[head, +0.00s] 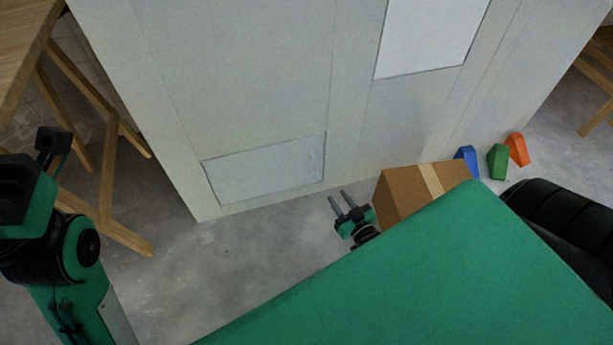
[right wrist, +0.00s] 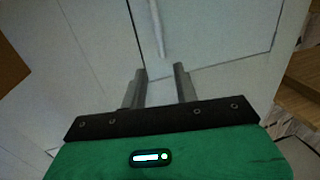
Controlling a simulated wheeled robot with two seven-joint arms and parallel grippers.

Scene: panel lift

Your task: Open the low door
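The low door (head: 265,172) is a pale rectangular panel at the bottom of the large grey-white front and looks shut. It also shows in the right wrist view (right wrist: 225,35). A slim pale bar handle (right wrist: 158,28) stands at the door's side nearest the cardboard box. My right gripper (head: 339,195) is just off the door's lower right corner, above the floor. In the right wrist view its two fingers (right wrist: 161,70) are apart and empty, pointing at the handle, which lies beyond the tips. My left arm is at the left edge; its fingers do not show.
A cardboard box (head: 398,193) stands right of my right gripper. Blue (head: 467,158), green (head: 497,161) and orange (head: 517,149) blocks sit along the front's base. A wooden trestle table (head: 105,185) stands at left. The floor (head: 230,255) before the low door is clear.

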